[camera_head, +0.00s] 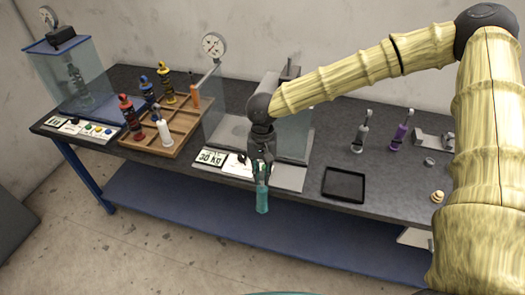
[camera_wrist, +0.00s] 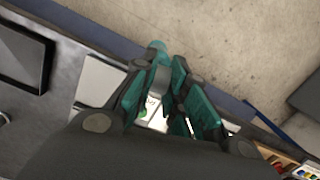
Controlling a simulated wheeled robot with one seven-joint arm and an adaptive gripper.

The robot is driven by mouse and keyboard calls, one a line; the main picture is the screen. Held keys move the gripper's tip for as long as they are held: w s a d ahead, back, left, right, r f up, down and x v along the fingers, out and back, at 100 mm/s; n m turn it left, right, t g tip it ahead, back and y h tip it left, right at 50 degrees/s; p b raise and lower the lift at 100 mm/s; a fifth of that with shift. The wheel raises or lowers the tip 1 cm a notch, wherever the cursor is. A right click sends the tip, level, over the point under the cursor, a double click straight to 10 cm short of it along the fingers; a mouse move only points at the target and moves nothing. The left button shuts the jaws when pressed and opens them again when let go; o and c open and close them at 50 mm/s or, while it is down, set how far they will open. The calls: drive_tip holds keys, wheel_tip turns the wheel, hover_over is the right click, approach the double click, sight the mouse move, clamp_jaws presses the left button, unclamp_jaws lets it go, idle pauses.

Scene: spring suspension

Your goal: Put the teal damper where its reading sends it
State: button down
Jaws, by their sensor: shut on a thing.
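The teal damper (camera_head: 262,200) hangs roughly upright below my gripper (camera_head: 261,168), out over the front edge of the bench. My gripper is shut on its upper part. In the wrist view, part of the teal damper (camera_wrist: 157,49) shows beyond the fingers of my gripper (camera_wrist: 165,100), which hide the rest. A sign reading about "30 kg" (camera_head: 209,157) lies at the bench's front edge beside a small white dial card (camera_head: 237,164). A round gauge (camera_head: 214,46) stands behind on a post; its reading is too small to tell.
A wooden compartment tray (camera_head: 180,139) holds several coloured dampers. A clear tank (camera_head: 88,72) with a damper inside stands far left, behind a card with coloured dots (camera_head: 97,131). A black tray (camera_head: 344,185) lies right of my gripper. Grey (camera_head: 361,134) and purple (camera_head: 400,135) dampers stand further right.

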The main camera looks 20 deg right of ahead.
sight(262, 190)
drive_tip(key=f+n, duration=0.1)
drive_tip(key=f, duration=0.1)
drive_tip(key=f+n, duration=0.2)
drive_tip(key=f, duration=0.1)
drive_tip(key=s+f+n, duration=0.1)
drive_tip(key=f, duration=0.2)
drive_tip(key=shift+s+a+f+h, duration=0.1)
drive_tip(key=shift+a+h, duration=0.05)
drive_tip(key=shift+h, duration=0.15)
